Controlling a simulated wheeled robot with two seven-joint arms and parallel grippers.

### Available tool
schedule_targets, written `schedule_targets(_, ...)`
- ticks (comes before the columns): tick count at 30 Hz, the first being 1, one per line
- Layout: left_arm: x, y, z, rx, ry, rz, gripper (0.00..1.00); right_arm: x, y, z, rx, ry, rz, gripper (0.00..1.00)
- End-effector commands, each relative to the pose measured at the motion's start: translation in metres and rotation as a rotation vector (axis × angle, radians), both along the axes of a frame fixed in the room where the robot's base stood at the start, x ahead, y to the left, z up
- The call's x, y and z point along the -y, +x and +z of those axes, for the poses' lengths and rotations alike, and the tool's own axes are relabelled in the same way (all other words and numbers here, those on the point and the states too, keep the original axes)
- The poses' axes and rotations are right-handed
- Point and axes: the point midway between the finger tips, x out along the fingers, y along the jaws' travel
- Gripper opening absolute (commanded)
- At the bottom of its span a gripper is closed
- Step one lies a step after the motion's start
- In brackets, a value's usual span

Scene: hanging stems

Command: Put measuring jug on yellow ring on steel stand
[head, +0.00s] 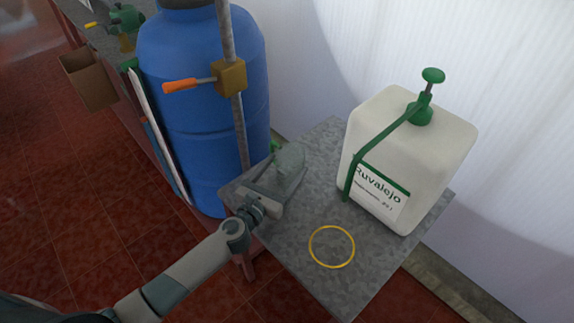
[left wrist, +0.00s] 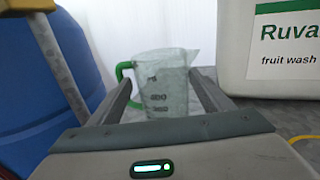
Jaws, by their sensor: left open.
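The measuring jug (head: 289,160) is translucent with a green handle and stands upright at the left part of the grey steel stand (head: 300,254). In the left wrist view the jug (left wrist: 163,85) shows its dark graduation marks, with its handle to the left. My left gripper (head: 276,178) is open, with its fingers on either side of the jug; I cannot tell if they touch it. The yellow ring (head: 332,247) lies flat and empty on the stand's near part, to the right of my gripper. My right gripper is not in view.
A white fruit wash container (head: 415,150) with a green pump stands on the stand behind the ring. A blue barrel (head: 205,110) and a metal pole with an orange-handled clamp (head: 229,77) stand left of the jug. The stand's top near the ring is clear.

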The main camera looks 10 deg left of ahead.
Motion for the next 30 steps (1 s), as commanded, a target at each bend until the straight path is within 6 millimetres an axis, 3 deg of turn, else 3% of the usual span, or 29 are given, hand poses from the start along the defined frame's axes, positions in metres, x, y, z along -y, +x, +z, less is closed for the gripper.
schedule_targets(5, 0.004, 0.013, 0.0, 0.0, 0.0, 0.0, 0.73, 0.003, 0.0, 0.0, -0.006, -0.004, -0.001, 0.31)
schedule_targets(18, 0.005, 0.018, 0.0, 0.0, 0.0, 0.001, 0.73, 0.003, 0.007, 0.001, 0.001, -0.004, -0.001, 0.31)
schedule_targets(30, 0.02, 0.059, -0.003, 0.0, 0.0, 0.0, 0.73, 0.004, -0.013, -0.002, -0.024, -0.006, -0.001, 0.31)
